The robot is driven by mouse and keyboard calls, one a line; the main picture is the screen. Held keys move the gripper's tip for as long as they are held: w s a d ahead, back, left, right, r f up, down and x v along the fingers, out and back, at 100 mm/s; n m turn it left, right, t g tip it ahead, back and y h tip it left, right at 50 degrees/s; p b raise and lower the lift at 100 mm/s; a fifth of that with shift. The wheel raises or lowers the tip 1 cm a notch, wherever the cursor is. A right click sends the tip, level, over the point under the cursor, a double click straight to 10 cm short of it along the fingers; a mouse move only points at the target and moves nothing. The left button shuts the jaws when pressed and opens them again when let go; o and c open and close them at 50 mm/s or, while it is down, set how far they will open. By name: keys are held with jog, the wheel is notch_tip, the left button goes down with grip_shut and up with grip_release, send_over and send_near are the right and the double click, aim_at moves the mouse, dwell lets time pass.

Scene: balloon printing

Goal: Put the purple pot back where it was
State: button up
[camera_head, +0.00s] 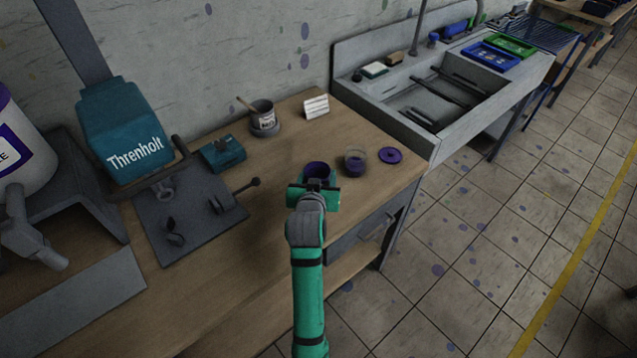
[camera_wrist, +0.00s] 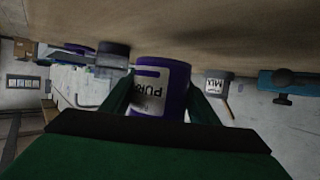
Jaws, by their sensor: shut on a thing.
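The purple pot (camera_head: 318,170) is near the front right of the wooden bench in the head view. My gripper (camera_head: 314,187) is shut on it, with a finger on each side. In the wrist view, which is upside down, the purple pot (camera_wrist: 160,88) sits between the green fingers, its white label partly readable as "PUR". It looks upright and close to the bench top, but I cannot tell whether it touches.
A teal block (camera_head: 222,153) and the dark press plate (camera_head: 180,215) are left. The sink (camera_head: 430,95) adjoins at right. Bare bench (camera_head: 265,215) lies left of my gripper.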

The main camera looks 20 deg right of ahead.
jog(key=shift+w+f, duration=0.2)
jog(key=shift+f, duration=0.1)
notch_tip(320, 180, down, 2)
jog(key=shift+w+f, duration=0.15)
jog(key=shift+f, duration=0.35)
jog(key=shift+d, duration=0.15)
jog(key=shift+a+f, duration=0.1)
jog(key=shift+a, duration=0.15)
jog(key=o, duration=1.1)
jog(key=shift+s, duration=0.2)
jog(key=shift+o, duration=0.2)
jog(key=shift+d, duration=0.15)
